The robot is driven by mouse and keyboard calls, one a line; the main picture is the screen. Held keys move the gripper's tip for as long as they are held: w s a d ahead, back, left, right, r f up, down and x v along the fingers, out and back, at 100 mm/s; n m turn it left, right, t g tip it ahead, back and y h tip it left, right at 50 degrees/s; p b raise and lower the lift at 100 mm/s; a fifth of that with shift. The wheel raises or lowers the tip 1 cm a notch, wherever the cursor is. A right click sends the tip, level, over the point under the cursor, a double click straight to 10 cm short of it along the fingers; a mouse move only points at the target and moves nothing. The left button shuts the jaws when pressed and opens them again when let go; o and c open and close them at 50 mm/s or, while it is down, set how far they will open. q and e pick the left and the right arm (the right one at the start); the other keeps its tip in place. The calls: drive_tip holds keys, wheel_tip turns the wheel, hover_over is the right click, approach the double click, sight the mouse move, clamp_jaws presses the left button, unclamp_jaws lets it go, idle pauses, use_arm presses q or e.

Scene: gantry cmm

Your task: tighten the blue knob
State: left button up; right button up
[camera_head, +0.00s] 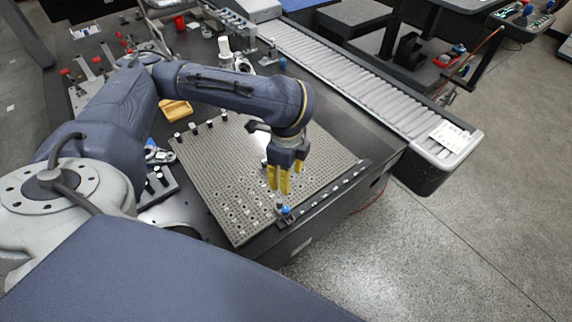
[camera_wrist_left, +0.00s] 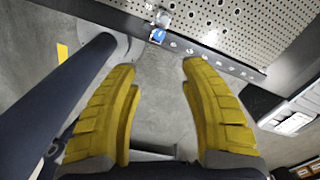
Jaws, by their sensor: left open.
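The blue knob (camera_head: 286,210) sits on the front rail of the perforated plate in the head view. It also shows near the top of the left wrist view (camera_wrist_left: 157,36), beyond my fingertips and apart from them. My left gripper (camera_head: 280,178) has yellow fingers that point down, just above and behind the knob in the head view. In the left wrist view its two fingers (camera_wrist_left: 158,66) are wide apart with nothing between them. My right gripper does not show.
The perforated plate (camera_head: 235,165) lies on a dark table, with small black posts along its back left edge. A roller conveyor (camera_head: 335,70) runs along the right. A yellow block (camera_head: 176,110) and red-topped fixtures stand at the left. Open floor lies in front of the table.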

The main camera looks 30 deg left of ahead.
sight(286, 209)
use_arm(q)
wheel_tip(286, 209, down, 17)
drive_tip(key=shift+s+a+f, duration=0.1)
idle(0.9)
drive_tip(key=shift+c, duration=0.6)
clamp_jaws()
